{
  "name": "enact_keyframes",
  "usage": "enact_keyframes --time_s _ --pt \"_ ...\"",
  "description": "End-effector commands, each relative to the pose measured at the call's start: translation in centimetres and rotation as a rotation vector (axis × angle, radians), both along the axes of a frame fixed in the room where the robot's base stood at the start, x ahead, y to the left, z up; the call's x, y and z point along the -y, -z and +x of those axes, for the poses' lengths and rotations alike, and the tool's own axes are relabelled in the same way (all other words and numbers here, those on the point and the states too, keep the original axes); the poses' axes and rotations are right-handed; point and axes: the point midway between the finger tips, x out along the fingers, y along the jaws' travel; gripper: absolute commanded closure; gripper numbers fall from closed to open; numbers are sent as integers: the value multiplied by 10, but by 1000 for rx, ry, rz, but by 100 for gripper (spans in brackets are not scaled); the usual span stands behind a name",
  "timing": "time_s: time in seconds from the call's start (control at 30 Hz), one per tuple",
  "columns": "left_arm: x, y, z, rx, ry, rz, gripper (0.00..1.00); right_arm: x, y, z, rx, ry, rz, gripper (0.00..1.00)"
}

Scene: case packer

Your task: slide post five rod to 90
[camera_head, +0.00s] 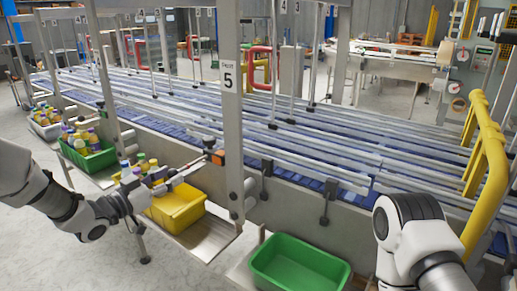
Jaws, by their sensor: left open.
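Post five (231,125) is a grey upright with a white sign reading 5, standing at the near side of the conveyor. An orange and black block (219,158) sits on the post's left side, low down. I cannot clearly make out the post's rod or any scale reading. My left gripper (203,160) reaches in from the left, over the yellow bin. Its open fingertips are close to the left of the block; I cannot tell whether they touch it. My right arm enters at the lower right, and its gripper is out of view.
The blue-belted conveyor (178,130) with long metal guide rails runs behind the post. A yellow bin (177,213) with bottles is below my left gripper. An empty green bin (298,268) is at the bottom centre. A yellow guard rail (490,160) stands at right.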

Motion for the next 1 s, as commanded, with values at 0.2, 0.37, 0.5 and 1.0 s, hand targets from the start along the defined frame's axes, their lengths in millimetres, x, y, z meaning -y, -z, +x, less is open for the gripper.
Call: enact_keyframes --time_s 0.2,0.37,0.5,1.0 --pt "-7 -1 -7 -1 -2 -2 50 0 -2 0 0 0 0 60" --pt "-16 -1 -20 -1 -1 -3 50 0 -3 0 0 0 0 60" --pt "-25 -1 -30 -2 -2 -2 50 0 -6 0 0 0 0 60" --pt "-43 0 -56 1 0 1 50 0 -12 0 0 0 0 60"
